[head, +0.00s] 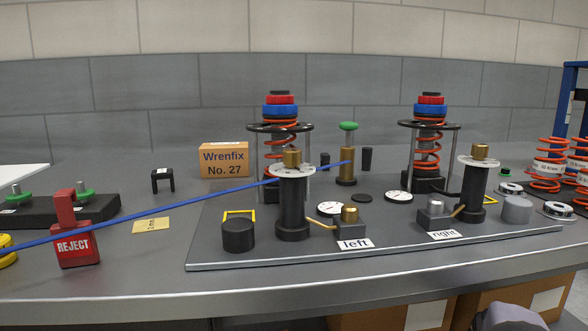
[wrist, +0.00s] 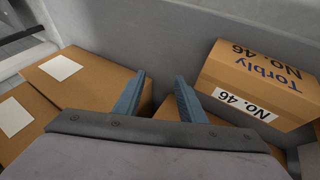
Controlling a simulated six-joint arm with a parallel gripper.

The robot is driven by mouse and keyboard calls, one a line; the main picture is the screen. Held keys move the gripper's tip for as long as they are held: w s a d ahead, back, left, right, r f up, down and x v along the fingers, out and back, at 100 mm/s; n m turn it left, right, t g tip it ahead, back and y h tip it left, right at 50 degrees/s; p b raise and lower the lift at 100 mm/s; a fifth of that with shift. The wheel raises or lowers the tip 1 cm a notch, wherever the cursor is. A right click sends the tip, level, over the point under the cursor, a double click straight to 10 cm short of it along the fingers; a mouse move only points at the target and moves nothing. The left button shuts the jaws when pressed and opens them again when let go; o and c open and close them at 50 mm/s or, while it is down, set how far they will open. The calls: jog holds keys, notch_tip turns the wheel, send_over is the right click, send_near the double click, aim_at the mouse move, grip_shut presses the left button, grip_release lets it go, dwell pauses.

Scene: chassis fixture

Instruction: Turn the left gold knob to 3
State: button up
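The left gold knob (head: 292,157) sits on a white dial disc (head: 291,171) on top of a black post, behind the "left" label (head: 355,244). The dial's marks are too small to read, so I cannot tell its setting. A similar right gold knob (head: 480,151) stands on the other post, near the "right" label (head: 444,235). In the wrist view my gripper (wrist: 157,84) has its two blue-grey fingers spread with nothing between them. It faces cardboard boxes, away from the knob. The knob is not in the wrist view.
A long blue rod (head: 180,206) crosses from the left edge toward the brass post (head: 347,165), passing close to the left dial. Spring assemblies (head: 281,135) stand behind. A red REJECT tag block (head: 73,240) is left. Boxes (wrist: 262,85) fill the wrist view.

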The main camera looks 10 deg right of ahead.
jog(key=s+d+r+m+g+y+p, duration=0.1)
jog(key=s+r+m+g+p, duration=0.15)
jog(key=s+m+p, duration=0.55)
jog(key=s+d+r+m+g+y+p, duration=0.1)
jog(key=s+m+g+p, duration=0.15)
jog(key=s+p, duration=0.7)
jog(key=s+a+r+m+g+y+p, duration=0.25)
jog(key=s+r+m+p, duration=0.35)
jog(key=s, duration=0.5)
jog(key=s+a+r+m+g+y+p, duration=0.1)
jog(key=s+a+r+m+g+p, duration=0.2)
jog(key=s+r+p, duration=0.65)
jog(key=w+a+r+n+t+h+p, duration=0.1)
jog(key=w+r+h+p, duration=0.3)
jog(key=r, duration=0.7)
jog(key=w+a+r+n+t+h+p, duration=0.15)
jog(key=w+r+p, duration=0.35)
jog(key=r, duration=0.6)
jog(key=w+a+r+n+t+h+p, duration=0.15)
jog(key=w+r+p, duration=0.35)
jog(key=r, duration=0.7)
notch_tip(320, 180, up, 12)
jog(key=n+t+y+p, duration=0.2)
jog(key=n+y+p, duration=0.55)
jog(key=n, duration=1.45)
send_over(293, 150)
jog(key=shift+f+h, duration=0.2)
jog(key=shift+h, duration=0.1)
jog(key=shift+f+p, duration=0.75)
jog(key=shift+f, duration=2.95)
